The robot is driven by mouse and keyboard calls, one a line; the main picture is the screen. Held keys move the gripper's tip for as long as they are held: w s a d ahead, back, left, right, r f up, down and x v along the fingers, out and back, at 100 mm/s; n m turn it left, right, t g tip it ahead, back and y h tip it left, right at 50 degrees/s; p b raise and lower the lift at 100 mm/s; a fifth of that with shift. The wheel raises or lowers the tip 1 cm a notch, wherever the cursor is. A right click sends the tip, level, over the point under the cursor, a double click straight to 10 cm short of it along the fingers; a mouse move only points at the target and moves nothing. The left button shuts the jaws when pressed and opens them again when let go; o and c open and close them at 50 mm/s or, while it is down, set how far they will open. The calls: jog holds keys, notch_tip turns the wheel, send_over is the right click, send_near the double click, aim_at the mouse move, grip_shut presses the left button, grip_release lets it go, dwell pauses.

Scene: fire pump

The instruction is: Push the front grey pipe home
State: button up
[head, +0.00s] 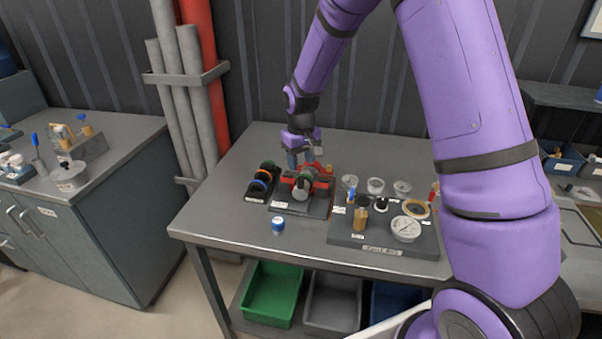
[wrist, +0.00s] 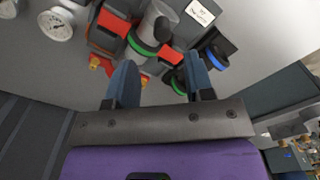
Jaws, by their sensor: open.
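The front grey pipe (head: 300,191) sits in a red-clamped fixture (head: 318,208) on the table, its round end towards the front. In the wrist view the grey pipe (wrist: 157,22) shows with a green ring (wrist: 143,46) around it near the red clamp parts (wrist: 113,22). My gripper (head: 303,163) is just behind and above the fixture. In the wrist view its two blue fingers (wrist: 159,75) are apart with nothing between them. How far the pipe sits in its seat cannot be told.
A rack of coloured rings (head: 262,182) stands left of the fixture. A grey board with gauges (head: 375,241) lies to the right. A small blue-capped item (head: 278,226) stands in front. The table's front left is otherwise clear.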

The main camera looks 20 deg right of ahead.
jog(key=shift+r, duration=1.95)
notch_tip(320, 180, up, 11)
jog(key=t, duration=0.1)
send_over(302, 178)
jog(key=s+d, duration=0.1)
jog(key=s, duration=0.5)
jog(key=s+d+r+m+t, duration=0.1)
jog(key=s+d+r+t, duration=0.1)
jog(key=s+r, duration=0.55)
jog(key=s+r+t, duration=0.1)
jog(key=s+r, duration=0.1)
jog(key=s, duration=0.8)
jog(key=s+d+r+m+t, duration=0.1)
jog(key=s+r, duration=0.1)
jog(key=s, duration=0.9)
jog(key=shift+r, duration=0.4)
